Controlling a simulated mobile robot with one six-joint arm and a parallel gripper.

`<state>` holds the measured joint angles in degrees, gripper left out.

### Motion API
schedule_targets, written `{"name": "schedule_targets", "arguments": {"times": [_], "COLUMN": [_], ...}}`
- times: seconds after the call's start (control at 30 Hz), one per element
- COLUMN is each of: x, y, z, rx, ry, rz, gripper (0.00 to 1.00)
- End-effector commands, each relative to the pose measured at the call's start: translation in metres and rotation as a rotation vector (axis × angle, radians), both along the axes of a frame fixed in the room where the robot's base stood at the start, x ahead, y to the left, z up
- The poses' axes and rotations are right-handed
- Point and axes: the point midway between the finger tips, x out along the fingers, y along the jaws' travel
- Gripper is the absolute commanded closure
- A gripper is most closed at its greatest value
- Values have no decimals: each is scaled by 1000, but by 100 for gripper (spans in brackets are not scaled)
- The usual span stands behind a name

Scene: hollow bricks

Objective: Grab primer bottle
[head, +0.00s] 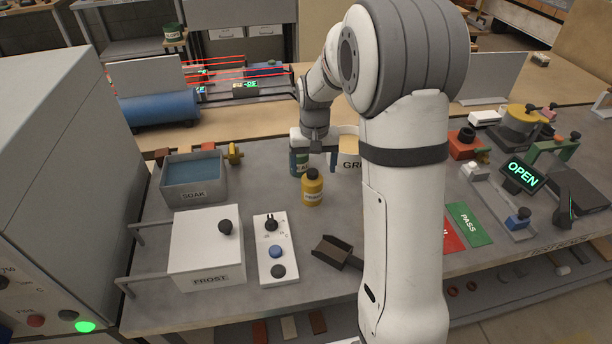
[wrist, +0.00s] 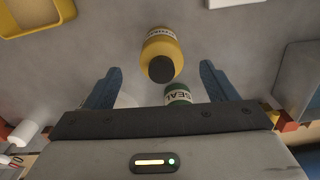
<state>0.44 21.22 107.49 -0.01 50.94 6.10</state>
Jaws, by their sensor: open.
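The primer bottle looks like the small yellow bottle with a dark cap and a white label; it stands upright on the grey bench in the head view (head: 312,189). In the wrist view the yellow bottle (wrist: 163,52) lies ahead of my gripper (wrist: 162,80), roughly centred between the two blue fingers and mostly beyond their tips. My gripper is open and empty. In the head view my gripper (head: 318,150) is just behind and above the yellow bottle. A green bottle (wrist: 178,94), its label partly reading "SEA", shows close to the gripper's body.
The green bottle (head: 299,162) stands behind the yellow one, beside a container marked "GRI" (head: 348,150). A SOAK tank (head: 193,180), a white FROST box (head: 207,248), a knob panel (head: 275,248) and a dark scoop (head: 332,251) are nearby. My arm hides part of the bench.

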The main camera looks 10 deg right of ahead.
Motion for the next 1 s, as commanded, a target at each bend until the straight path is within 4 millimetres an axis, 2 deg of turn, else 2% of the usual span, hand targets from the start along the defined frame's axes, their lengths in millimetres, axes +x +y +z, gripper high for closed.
{"name": "schedule_targets", "arguments": {"times": [0.37, 0.7, 0.97, 1.0], "x": [5, 6, 6, 6], "y": [2, 4, 5, 5], "z": [-37, -81, -84, -84], "rx": [0, 0, 0, 0], "ry": [9, 8, 6, 6], "rz": [0, 5, 6, 6], "gripper": [21, 21, 21, 24]}}
